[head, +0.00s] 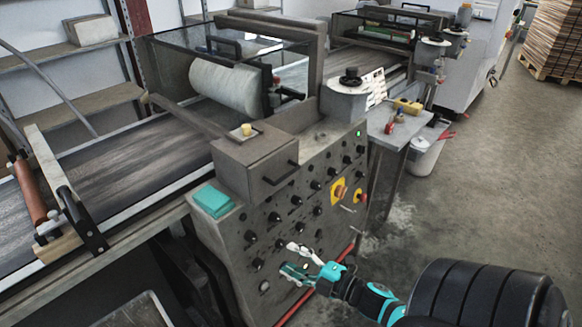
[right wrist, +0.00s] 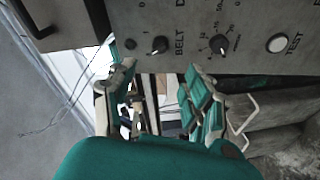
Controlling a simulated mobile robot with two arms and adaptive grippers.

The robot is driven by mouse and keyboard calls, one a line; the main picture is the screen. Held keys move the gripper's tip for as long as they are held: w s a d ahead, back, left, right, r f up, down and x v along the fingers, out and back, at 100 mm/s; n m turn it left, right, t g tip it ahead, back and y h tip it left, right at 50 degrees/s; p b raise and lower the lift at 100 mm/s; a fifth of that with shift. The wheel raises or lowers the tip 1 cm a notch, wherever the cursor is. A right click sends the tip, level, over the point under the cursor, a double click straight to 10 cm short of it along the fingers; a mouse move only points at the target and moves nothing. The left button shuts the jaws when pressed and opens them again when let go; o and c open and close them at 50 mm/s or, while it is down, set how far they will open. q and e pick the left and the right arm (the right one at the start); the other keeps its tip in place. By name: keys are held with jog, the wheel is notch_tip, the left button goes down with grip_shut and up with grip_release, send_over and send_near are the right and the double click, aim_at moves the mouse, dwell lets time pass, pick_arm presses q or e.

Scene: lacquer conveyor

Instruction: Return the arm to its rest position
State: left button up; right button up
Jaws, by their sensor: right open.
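My right gripper (head: 296,260) is in front of the lower part of the grey control panel (head: 290,222) in the head view. It is open, with nothing between its fingers. In the right wrist view the two teal-padded fingers (right wrist: 160,100) stand apart, below the panel's BELT knob (right wrist: 160,45) and a second knob (right wrist: 218,44). A white TEST button (right wrist: 278,43) is to their right. I cannot tell whether the fingers touch the panel. My right arm comes in from the lower right. My left gripper is not in view.
The lacquer conveyor belt (head: 130,160) runs off to the left, with a white roller (head: 225,88) behind glass. A teal block (head: 212,201) sits on the panel's top edge. A side table (head: 397,125) and a white bucket (head: 425,155) stand to the right. Floor (head: 480,180) at right is clear.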

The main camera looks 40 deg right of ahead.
jog(key=s+a+f+m+g+h, duration=0.1)
jog(key=s+f+m+g, duration=0.25)
jog(key=f, duration=0.65)
jog(key=s+f+m+g+h, duration=0.2)
jog(key=s+f+m, duration=0.15)
jog(key=f, duration=0.65)
jog(key=s+a+f+m+g+h, duration=0.1)
jog(key=s+f+m+g, duration=0.2)
jog(key=f, duration=0.7)
jog(key=s+a+f+m+g, duration=0.2)
jog(key=s+a+f, duration=0.3)
jog(key=s, duration=0.6)
jog(key=s+a+f+m+g, duration=0.1)
jog(key=s+a+f+g, duration=0.3)
jog(key=s+f, duration=0.4)
jog(key=s+g, duration=0.1)
jog(key=s, duration=0.2)
jog(key=shift+s+a+f+m, duration=0.2)
jog(key=shift+a+f+m, duration=0.1)
jog(key=shift+a+m, duration=0.1)
